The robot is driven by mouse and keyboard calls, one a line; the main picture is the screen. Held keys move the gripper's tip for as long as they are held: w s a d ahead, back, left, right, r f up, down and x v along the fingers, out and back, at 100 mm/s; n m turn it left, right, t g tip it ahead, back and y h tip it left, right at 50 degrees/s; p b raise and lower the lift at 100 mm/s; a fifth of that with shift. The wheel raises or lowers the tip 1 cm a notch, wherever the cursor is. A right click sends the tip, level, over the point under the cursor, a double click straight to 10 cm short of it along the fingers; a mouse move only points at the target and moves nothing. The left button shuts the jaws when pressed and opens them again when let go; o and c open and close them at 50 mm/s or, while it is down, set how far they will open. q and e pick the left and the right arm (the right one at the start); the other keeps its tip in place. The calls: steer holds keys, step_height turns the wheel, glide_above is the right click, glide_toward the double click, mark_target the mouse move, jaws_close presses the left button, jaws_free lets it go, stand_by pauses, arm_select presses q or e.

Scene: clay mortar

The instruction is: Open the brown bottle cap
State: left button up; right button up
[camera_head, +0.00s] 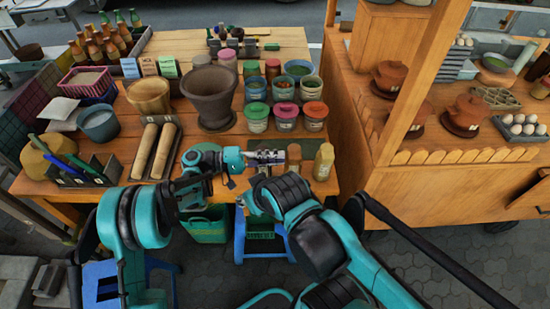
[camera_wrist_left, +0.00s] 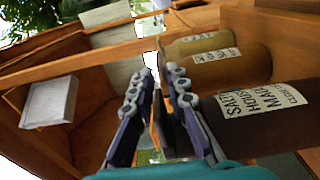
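In the head view, my left gripper (camera_head: 270,157) reaches in from the left, just left of a small brown bottle (camera_head: 294,162) at the front of the wooden table. A yellowish bottle (camera_head: 324,163) with a tan cap stands to its right. My left gripper's fingers (camera_wrist_left: 160,75) are apart at the brown bottle's cap end. The cap is largely hidden; contact cannot be told.
Lidded jars (camera_head: 286,113) and a large dark mortar (camera_head: 210,96) stand behind the gripper. Two rolling pins on a tray (camera_head: 168,160) lie to the left. A wooden cart (camera_head: 460,170) with clay pots stands close on the right.

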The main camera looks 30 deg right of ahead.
arm_select(q)
jaws_close()
steer(key=shift+r, duration=0.1)
steer(key=w+d+r+n, duration=0.1)
steer(key=w+r+n, duration=0.1)
steer(key=n, duration=0.8)
steer(key=w+d+r+n, duration=0.2)
steer(key=w+n, duration=0.2)
steer(key=n, duration=0.7)
steer(key=shift+w+d+r+n, duration=0.2)
steer(key=shift+w+d+n, duration=0.1)
steer(key=shift+w, duration=0.1)
stand_by(0.5)
